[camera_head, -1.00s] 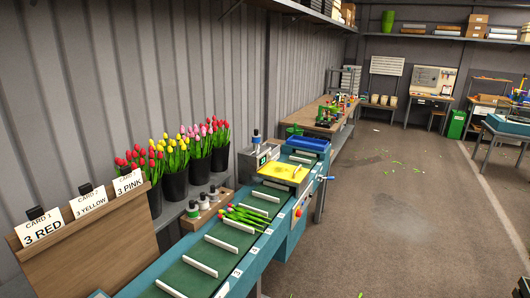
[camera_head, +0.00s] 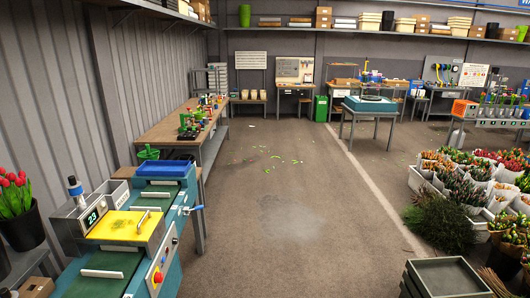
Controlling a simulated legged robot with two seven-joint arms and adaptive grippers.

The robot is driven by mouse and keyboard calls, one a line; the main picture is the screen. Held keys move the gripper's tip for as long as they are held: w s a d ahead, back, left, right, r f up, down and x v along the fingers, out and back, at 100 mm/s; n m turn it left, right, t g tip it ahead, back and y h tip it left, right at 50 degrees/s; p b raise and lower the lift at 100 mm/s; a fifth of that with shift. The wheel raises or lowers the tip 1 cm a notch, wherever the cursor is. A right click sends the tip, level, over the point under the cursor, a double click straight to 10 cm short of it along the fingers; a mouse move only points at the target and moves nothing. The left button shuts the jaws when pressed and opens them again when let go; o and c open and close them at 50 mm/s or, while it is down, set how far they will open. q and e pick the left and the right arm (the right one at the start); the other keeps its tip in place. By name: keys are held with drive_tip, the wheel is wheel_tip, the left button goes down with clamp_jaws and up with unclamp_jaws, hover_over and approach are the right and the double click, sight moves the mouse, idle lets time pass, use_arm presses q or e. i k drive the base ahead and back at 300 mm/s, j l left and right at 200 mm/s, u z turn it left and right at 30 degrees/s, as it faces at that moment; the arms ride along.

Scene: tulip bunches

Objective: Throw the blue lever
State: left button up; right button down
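The blue lever (camera_head: 194,209) sticks out from the right side of the teal conveyor machine (camera_head: 168,268), near its far end. Its handle lies roughly level and points right, over the open floor. Nothing touches it. Neither of my grippers is in view.
The machine carries a yellow plate (camera_head: 127,226), a display box (camera_head: 88,217) reading 23 and a red button (camera_head: 158,277) on its side. A blue tray (camera_head: 164,169) sits at its far end. A long workbench (camera_head: 172,128) stands behind. The floor (camera_head: 290,230) to the right is clear.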

sight(199, 208)
drive_tip(key=i, duration=0.6)
drive_tip(key=i+l+u, duration=0.15)
drive_tip(key=i, duration=0.45)
drive_tip(key=i+l, duration=0.15)
drive_tip(key=i, duration=0.45)
drive_tip(key=j+u, duration=0.05)
